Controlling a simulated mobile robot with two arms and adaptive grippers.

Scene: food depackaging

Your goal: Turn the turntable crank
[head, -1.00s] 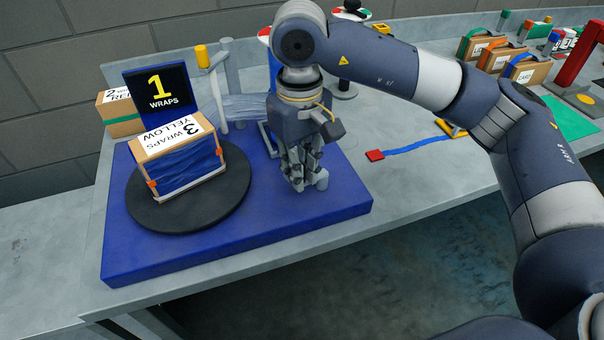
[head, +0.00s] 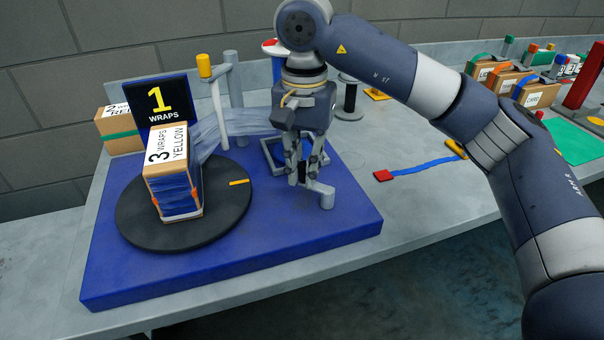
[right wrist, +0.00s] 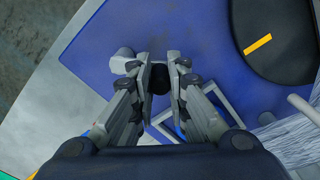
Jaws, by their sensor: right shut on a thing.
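The black round turntable (head: 232,212) lies on a blue base (head: 300,220). A cardboard box (head: 172,170) labelled "3 WRAPS YELLOW" stands on it, with blue film around its sides. A sheet of film (head: 235,127) stretches from the box to the right, behind my right gripper. The grey crank (head: 327,196) is at the right of the base. My right gripper (head: 303,180) points down and is shut on the crank's dark handle (right wrist: 160,80). The gripper hides much of the crank in the head view. My left gripper is out of view.
A sign (head: 160,100) reading "1 WRAPS" stands behind the box. A post with a yellow top (head: 204,65) and a grey post (head: 233,80) rise nearby. Another box (head: 118,130) sits at the back left.

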